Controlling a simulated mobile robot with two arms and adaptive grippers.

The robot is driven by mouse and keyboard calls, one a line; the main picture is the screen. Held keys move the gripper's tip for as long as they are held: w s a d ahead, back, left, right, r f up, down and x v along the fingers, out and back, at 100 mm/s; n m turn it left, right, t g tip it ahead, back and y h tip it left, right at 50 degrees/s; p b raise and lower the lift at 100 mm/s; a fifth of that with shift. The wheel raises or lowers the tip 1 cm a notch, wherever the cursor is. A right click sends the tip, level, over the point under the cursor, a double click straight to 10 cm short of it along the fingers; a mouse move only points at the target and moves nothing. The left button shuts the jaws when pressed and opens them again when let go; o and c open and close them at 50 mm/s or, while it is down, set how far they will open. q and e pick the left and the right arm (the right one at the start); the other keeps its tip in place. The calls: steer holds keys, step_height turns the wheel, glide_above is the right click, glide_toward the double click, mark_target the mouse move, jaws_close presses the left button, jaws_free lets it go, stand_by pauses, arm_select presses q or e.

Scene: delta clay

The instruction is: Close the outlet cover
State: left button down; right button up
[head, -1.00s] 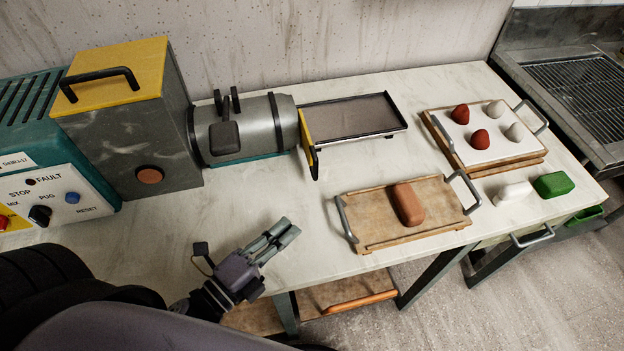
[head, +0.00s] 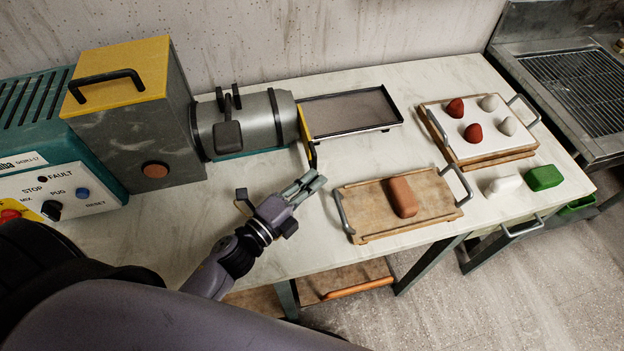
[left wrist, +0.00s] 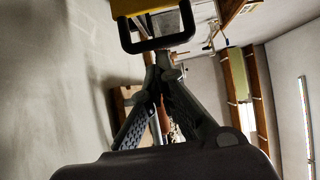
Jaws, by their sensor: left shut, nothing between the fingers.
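The outlet cover (head: 305,124) is a yellow plate with a black handle (head: 313,154), standing at the right end of the machine's grey barrel (head: 240,122), beside the dark tray. Seen nearly edge-on, its exact angle is hard to tell. My left gripper (head: 318,180) is over the table in front of the cover, fingers together and empty, apart from the handle in the picture. In the left wrist view a yellow part (left wrist: 127,7) with a black bar handle (left wrist: 160,42) lies just beyond the closed fingertips (left wrist: 160,74). My right gripper is not in view.
A dark metal tray (head: 350,100) extends right of the barrel. A wooden tray (head: 357,213) with a brown block (head: 402,197) is right of my gripper. Another board (head: 450,122) holds red and white lumps. The table in front of the machine is clear.

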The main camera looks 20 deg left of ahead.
mark_target(308, 151)
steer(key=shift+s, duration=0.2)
arm_select(q)
steer(key=shift+w+a, duration=0.25)
steer(key=shift+w, duration=0.05)
steer(key=w+a, duration=0.1)
steer(key=w, duration=0.1)
steer(key=w+a, duration=0.1)
steer(key=w, duration=0.1)
steer(key=w+a, duration=0.2)
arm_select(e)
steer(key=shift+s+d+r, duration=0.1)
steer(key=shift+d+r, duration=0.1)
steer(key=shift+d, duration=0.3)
